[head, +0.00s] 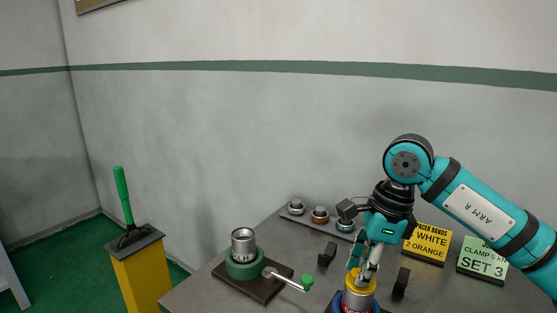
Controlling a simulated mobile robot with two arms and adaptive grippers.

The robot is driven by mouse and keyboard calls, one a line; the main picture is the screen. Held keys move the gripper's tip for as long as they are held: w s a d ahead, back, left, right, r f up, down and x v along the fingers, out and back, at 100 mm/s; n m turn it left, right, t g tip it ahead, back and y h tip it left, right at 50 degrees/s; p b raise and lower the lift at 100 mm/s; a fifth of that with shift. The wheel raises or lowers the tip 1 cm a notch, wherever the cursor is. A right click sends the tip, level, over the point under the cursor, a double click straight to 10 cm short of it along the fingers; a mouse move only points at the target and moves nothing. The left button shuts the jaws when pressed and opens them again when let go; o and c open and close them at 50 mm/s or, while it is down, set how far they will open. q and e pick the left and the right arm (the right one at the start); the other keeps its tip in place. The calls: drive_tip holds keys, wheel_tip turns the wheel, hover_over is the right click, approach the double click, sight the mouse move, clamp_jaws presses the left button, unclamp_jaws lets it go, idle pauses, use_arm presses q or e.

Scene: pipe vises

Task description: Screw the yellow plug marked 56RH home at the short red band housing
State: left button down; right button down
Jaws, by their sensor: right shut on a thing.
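A yellow plug (355,288) sits at the top of a metal housing (357,301) near the bottom edge of the head view. A bit of red (347,309) and some blue show low on this housing, and the rest of it is cut off by the frame. My right gripper (362,277) points down and is shut on the yellow plug. No marking on the plug can be read. I cannot tell how deep the plug sits. My left gripper is not in view.
A green vise (245,268) holding a metal cylinder (243,242) stands left, its green-knobbed handle (307,282) reaching towards the right housing. A tray with several plugs (296,209) lies behind. Yellow (425,244) and green (483,260) signs stand right. A yellow pedestal (145,281) bears a green-handled lever (123,195).

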drive_tip(key=shift+m, duration=1.3)
drive_tip(key=shift+m+t+b, duration=0.35)
drive_tip(key=shift+m+t, duration=0.05)
drive_tip(key=shift+m, duration=0.7)
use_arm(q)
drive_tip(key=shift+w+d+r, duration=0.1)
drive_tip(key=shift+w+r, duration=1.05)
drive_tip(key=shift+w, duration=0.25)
use_arm(e)
drive_tip(key=shift+m+h, duration=0.3)
drive_tip(key=shift+m, duration=0.7)
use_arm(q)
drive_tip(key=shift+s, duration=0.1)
use_arm(e)
drive_tip(key=c, duration=1)
unclamp_jaws()
drive_tip(key=shift+d, duration=0.1)
